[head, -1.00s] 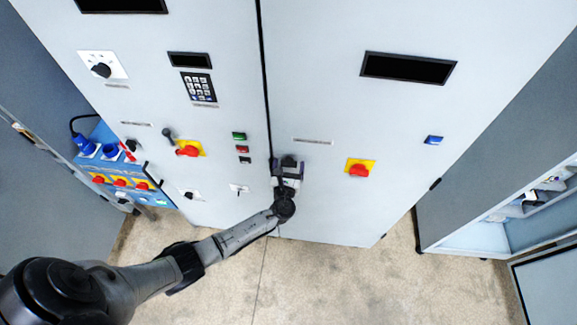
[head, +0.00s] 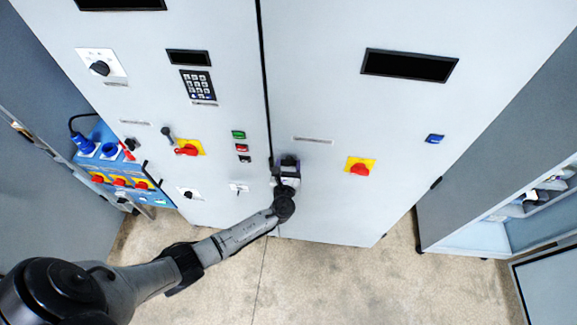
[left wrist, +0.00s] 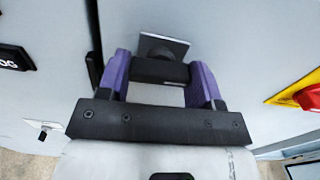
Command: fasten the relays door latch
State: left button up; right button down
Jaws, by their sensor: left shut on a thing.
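The latch (left wrist: 163,46) is a dark handle on a small grey plate, fixed to the pale right-hand cabinet door (head: 330,90) beside the dark seam. My left gripper (head: 287,165) is at this latch, low on the door. In the left wrist view its two purple fingers stand on either side of the black handle and are shut on it. The gripper hides most of the latch in the head view. The door's labels are too small to read. My right gripper is not in view.
Small coloured buttons (head: 240,147) are left of the seam. A blue socket box (head: 120,170) stands at left. An open cabinet (head: 490,215) is at right. Bare floor lies below.

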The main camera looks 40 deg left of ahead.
pick_arm(q)
jog(key=n+b, duration=0.4)
jog(key=n, duration=0.1)
jog(key=shift+f+b, duration=0.25)
jog(key=shift+b, duration=0.15)
jog(key=n+b, duration=0.3)
jog(key=shift+n, duration=0.3)
jog(key=n+b, duration=0.4)
jog(key=shift+n, duration=0.3)
jog(key=n+b, duration=0.2)
jog(key=n, duration=0.1)
jog(key=shift+r, duration=0.15)
jog(key=shift+n+b, duration=0.35)
jog(key=shift+n, duration=0.05)
jog(key=shift+r, duration=0.1)
jog(key=o, duration=0.9)
